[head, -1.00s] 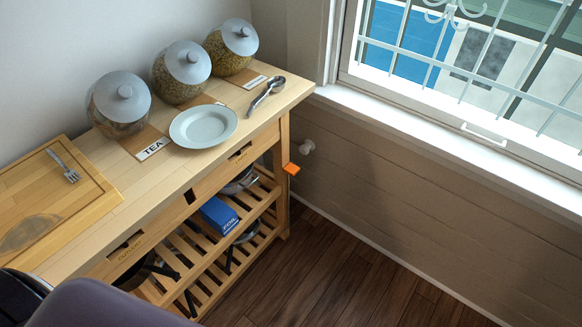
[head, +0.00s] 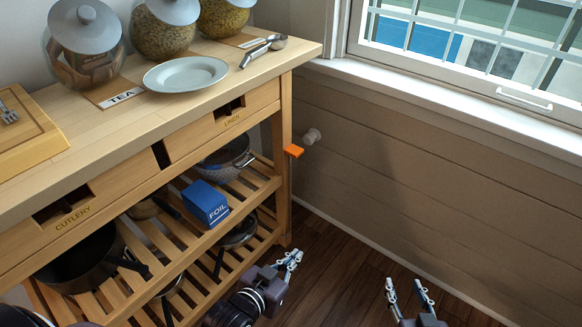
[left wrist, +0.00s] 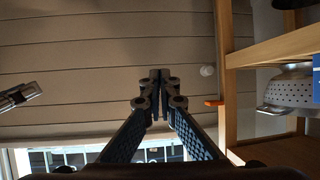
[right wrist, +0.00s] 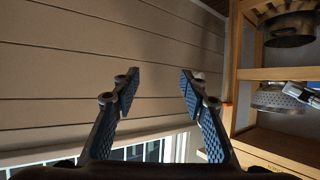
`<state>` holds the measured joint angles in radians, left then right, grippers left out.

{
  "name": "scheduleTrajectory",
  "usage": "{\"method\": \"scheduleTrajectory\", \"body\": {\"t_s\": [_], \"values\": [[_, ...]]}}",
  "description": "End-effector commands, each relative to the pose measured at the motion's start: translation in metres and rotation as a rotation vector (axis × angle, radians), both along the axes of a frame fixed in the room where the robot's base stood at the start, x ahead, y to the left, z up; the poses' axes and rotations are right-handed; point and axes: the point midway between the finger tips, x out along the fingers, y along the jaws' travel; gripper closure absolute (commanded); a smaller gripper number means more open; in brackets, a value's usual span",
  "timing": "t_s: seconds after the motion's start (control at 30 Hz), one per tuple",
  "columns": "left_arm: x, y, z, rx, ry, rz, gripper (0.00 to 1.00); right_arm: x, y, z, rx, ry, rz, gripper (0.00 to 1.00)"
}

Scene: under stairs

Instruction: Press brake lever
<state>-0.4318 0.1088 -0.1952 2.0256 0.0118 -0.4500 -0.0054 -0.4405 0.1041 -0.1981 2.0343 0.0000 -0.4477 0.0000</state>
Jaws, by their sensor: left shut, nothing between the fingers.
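An orange tab, seemingly the brake lever (head: 293,151), sticks out from the right front leg of the wooden kitchen trolley (head: 284,185). The lever also shows in the left wrist view (left wrist: 214,103), right of the fingers, against the trolley leg. My left gripper (head: 289,258) is shut and empty, below the lever in the head view and apart from it. Its closed tips (left wrist: 158,76) point toward the panelled wall. My right gripper (head: 407,288) is open and empty, farther right over the floor; its parted fingers (right wrist: 157,80) face the wall.
The trolley carries jars, a plate (head: 186,74) and a ladle (head: 262,50) on top. A blue foil box (head: 205,203) and a colander (head: 225,157) are on its shelf. A white knob (head: 312,136) is on the wall (head: 430,190) beside the lever. Dark floor is clear right of the trolley.

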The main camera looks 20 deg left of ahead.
Motion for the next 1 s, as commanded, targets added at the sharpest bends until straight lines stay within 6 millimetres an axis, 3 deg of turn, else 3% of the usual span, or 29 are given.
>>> {"method": "scheduleTrajectory", "body": {"t_s": [0.2, 0.4, 0.57, 0.8, 1.0], "values": [[0.021, 0.002, 0.052, -0.03, -0.153, -0.024, 1.0, 0.004, 0.003, 0.063, 0.04, -0.168, 0.003, 0.6], [0.063, 0.017, 0.074, -0.026, -0.209, -0.086, 1.0, -0.004, 0.002, 0.112, 0.064, -0.272, 0.005, 0.6], [0.109, 0.045, 0.077, -0.015, -0.196, -0.119, 1.0, -0.006, 0.002, 0.124, 0.069, -0.294, 0.006, 0.6], [0.181, 0.111, 0.104, -0.034, -0.18, -0.126, 1.0, -0.006, 0.002, 0.127, 0.07, -0.298, 0.006, 0.6], [0.204, 0.138, 0.123, -0.06, -0.184, -0.124, 1.0, -0.006, 0.002, 0.126, 0.07, -0.298, 0.006, 0.6]]}}
